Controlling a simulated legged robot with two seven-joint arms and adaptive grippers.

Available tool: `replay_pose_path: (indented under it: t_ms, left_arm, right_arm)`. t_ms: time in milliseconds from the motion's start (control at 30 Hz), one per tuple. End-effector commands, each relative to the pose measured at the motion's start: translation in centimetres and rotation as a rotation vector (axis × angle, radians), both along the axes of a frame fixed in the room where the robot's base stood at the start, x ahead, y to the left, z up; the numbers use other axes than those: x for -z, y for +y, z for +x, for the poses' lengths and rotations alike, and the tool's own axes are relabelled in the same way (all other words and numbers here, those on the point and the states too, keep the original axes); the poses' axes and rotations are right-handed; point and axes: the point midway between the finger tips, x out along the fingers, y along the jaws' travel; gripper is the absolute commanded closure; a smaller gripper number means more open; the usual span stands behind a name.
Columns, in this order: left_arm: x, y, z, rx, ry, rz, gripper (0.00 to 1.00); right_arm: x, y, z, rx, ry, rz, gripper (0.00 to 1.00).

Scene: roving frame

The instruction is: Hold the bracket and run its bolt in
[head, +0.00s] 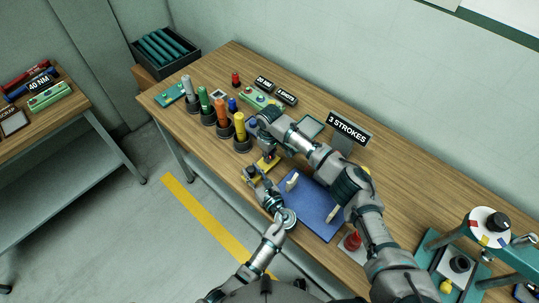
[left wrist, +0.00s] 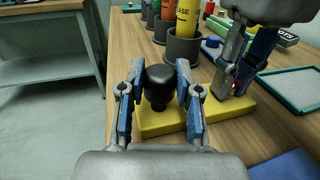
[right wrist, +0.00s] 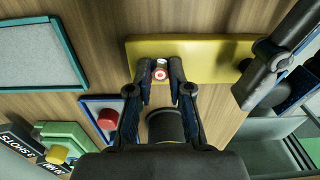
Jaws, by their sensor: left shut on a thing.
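The yellow bracket (head: 268,164) lies flat on the wooden table at its near edge. A black knob (left wrist: 159,86) stands on its end. My left gripper (head: 254,174) is shut on this knob; its blue-padded fingers flank it in the left wrist view (left wrist: 157,85). A small round bolt head with a red ring (right wrist: 160,73) shows at the bracket's edge in the right wrist view. My right gripper (right wrist: 160,70) points down over it, fingers apart on either side. Contact with the bolt cannot be told. In the head view my right arm hides the bolt.
Pots with coloured tubes (head: 240,127) stand close behind the bracket. A blue mat (head: 318,214) with light pegs lies to the right. A grey-green tray (head: 309,126) and a "3 STROKES" sign (head: 347,127) stand farther back.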

Motion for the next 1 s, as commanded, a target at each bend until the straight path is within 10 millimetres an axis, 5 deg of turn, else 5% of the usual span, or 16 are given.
replay_pose_path:
  t_ms: [233, 533, 833, 867, 900, 1000]
  left_arm:
    - [0.4, 0.06, -0.08, -0.001, 0.008, 0.0, 1.0]
    - [0.4, 0.07, -0.08, -0.001, 0.008, 0.0, 1.0]
    - [0.4, 0.08, -0.09, -0.002, 0.008, 0.0, 1.0]
    - [0.4, 0.08, -0.09, -0.002, 0.008, 0.0, 1.0]
    - [0.4, 0.08, -0.09, -0.002, 0.008, 0.0, 1.0]
    - [0.4, 0.08, -0.09, -0.002, 0.008, 0.0, 1.0]
  right_arm:
    - [0.05, -0.01, 0.02, 0.017, -0.001, 0.0, 1.0]
    - [0.08, -0.05, 0.04, 0.282, 0.0, -0.001, 1.0]
    - [0.04, -0.13, 0.09, 0.299, -0.002, -0.002, 1.0]
    - [0.04, -0.13, 0.09, 0.299, -0.002, -0.002, 0.74]
    - [0.04, -0.13, 0.09, 0.299, -0.002, -0.002, 0.64]
    - [0.03, -0.1, 0.07, 0.298, -0.002, -0.002, 0.56]
